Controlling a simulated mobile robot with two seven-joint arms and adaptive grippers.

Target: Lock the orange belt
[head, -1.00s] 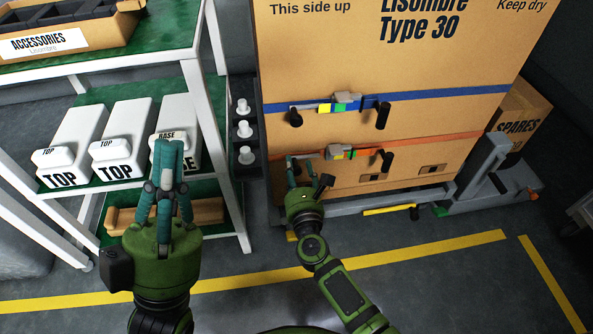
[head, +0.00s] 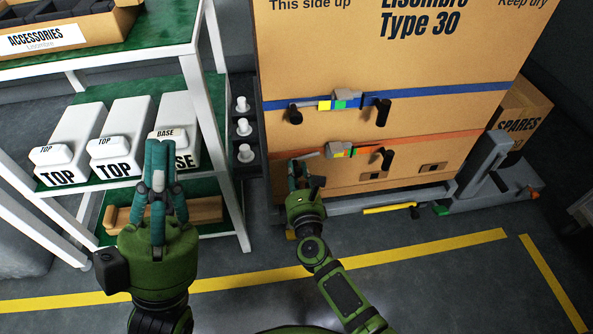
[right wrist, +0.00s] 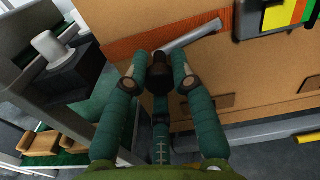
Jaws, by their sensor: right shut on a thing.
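The orange belt (head: 435,138) runs across the lower part of the big carton (head: 400,60). Its buckle (head: 342,151), with coloured patches, sits on it, and shows at top right in the right wrist view (right wrist: 284,18). A grey lever (right wrist: 190,38) sticks out from the buckle's left side and ends in a black handle (right wrist: 158,74). My right gripper (head: 298,168) is at the lever's end, its fingers shut around the black handle. A second black handle (head: 381,159) is right of the buckle. My left gripper (head: 160,147) is raised in front of the shelf, fingers together, empty.
A blue belt (head: 440,95) with its own buckle (head: 338,99) crosses the carton above. A shelf rack (head: 228,165) with white boxes stands left, with a dark strip of white pegs (head: 244,127) beside it. A grey pallet mover (head: 480,195) is low on the right.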

